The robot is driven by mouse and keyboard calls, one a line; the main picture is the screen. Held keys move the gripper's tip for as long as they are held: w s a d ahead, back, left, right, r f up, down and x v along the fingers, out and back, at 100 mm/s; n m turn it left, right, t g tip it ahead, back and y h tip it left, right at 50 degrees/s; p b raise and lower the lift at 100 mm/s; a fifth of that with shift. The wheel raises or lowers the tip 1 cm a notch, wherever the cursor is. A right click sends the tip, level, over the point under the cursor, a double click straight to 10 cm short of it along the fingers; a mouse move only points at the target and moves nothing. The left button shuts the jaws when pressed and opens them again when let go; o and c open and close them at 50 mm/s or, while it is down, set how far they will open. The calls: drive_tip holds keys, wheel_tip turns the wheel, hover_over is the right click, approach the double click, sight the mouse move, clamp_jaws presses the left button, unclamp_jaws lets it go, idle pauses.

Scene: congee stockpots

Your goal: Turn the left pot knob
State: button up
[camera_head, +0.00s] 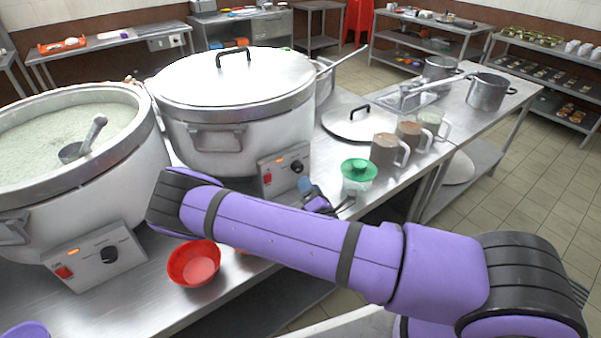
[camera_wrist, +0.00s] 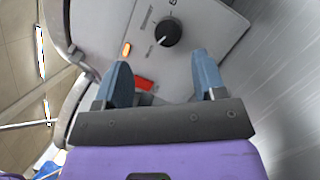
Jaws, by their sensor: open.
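The left pot (camera_head: 150,175) is full of pale congee with a ladle in it. Its control box carries a black knob (camera_head: 109,254), an orange light and a red switch. The lidded right pot (camera_head: 240,150) has a similar box with a black knob (camera_head: 297,166). My gripper (camera_head: 307,186) shows partly beside the right pot's box, much of it hidden behind my arm. In the wrist view, my open, empty gripper (camera_wrist: 160,78) faces a box with a black knob (camera_wrist: 168,32), apparently the right pot's. The knob is beyond and between the fingers.
A red bowl (camera_head: 194,263) sits on the counter between the boxes. A green-topped container (camera_head: 358,174), several filled jugs and a loose lid (camera_head: 358,125) stand to the right. My arm crosses above the counter's front.

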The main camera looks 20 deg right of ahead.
sight(300, 170)
drive_tip(key=x, duration=0.5)
drive_tip(key=f+x, duration=0.1)
drive_tip(key=x, duration=0.1)
drive_tip(key=shift+w, duration=0.3)
drive_tip(key=c, duration=0.9)
